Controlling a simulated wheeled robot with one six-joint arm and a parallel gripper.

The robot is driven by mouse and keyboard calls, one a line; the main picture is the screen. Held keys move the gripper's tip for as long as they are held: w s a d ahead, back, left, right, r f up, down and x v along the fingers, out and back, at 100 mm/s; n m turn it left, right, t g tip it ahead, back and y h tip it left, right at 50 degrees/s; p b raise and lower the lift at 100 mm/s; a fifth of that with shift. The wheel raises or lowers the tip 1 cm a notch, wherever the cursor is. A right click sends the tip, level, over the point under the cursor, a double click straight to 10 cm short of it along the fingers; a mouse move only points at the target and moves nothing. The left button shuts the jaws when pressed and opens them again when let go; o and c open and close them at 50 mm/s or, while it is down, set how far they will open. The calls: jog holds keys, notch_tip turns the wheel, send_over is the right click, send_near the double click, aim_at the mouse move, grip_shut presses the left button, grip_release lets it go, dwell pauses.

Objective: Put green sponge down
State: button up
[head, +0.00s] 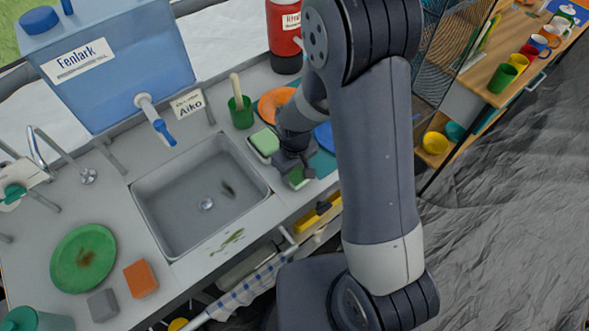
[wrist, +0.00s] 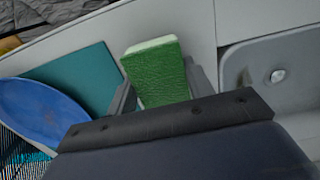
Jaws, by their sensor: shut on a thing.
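The green sponge (wrist: 157,75) stands between the two fingers of my gripper (wrist: 163,88) in the wrist view, with a paler top edge. My gripper is shut on it. In the head view my gripper (head: 296,167) is over the counter right of the sink, and the sponge (head: 297,179) shows as a small green patch below it. My arm and fingers hide part of it. I cannot tell whether the sponge touches the counter.
The sink (head: 200,195) lies left of my gripper. A pale green block (head: 265,141), green cup (head: 240,112) and orange plate (head: 273,104) are close by. A teal board (wrist: 75,77) and blue plate (wrist: 42,112) lie beside the sponge. Bare grey counter (wrist: 185,25) lies beyond it.

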aim_at(295, 171)
jog(key=shift+f, duration=0.2)
jog(key=shift+f, duration=0.15)
jog(key=o, duration=0.9)
jog(key=shift+o, duration=0.2)
notch_tip(295, 171, up, 12)
jog(key=shift+r+b, duration=0.2)
jog(key=shift+b, duration=0.15)
notch_tip(295, 171, down, 12)
jog(key=shift+f, duration=0.2)
jog(key=shift+r+p, duration=0.2)
jog(key=shift+p, duration=0.15)
dwell(0.3)
jog(key=shift+r, duration=0.1)
